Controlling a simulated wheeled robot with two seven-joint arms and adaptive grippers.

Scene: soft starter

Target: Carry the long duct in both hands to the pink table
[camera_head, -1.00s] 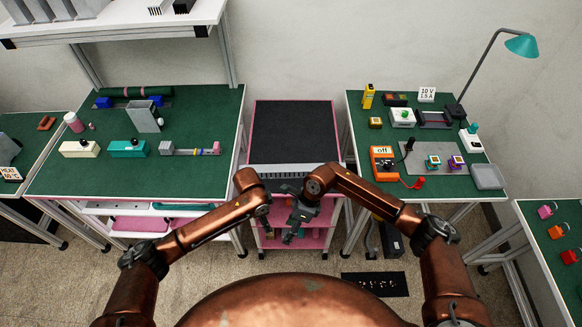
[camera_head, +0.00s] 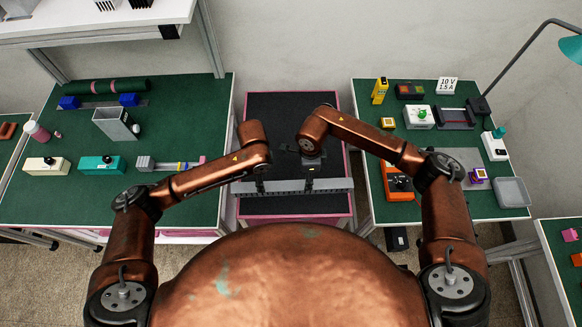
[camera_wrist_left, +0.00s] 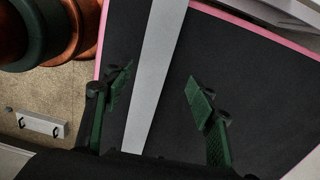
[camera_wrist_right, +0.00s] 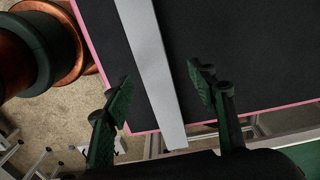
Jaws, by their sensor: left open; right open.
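The long duct (camera_head: 290,186) is a grey slotted bar. It appears to lie crosswise on the black top of the pink table (camera_head: 290,118), with its right end slightly over the pink rim. In the left wrist view the duct (camera_wrist_left: 154,70) runs between the spread fingers of my left gripper (camera_wrist_left: 160,82). In the right wrist view the duct (camera_wrist_right: 150,65) passes between the fingers of my right gripper (camera_wrist_right: 160,78), near its end. Both grippers are open and astride the duct. My forearms partly hide the grippers in the head view.
A green-topped bench (camera_head: 60,195) with boxes, a bottle and a green roll stands left. Another green bench (camera_head: 440,207) with instruments and a grey tray (camera_head: 511,192) stands right. The rest of the black table top is clear.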

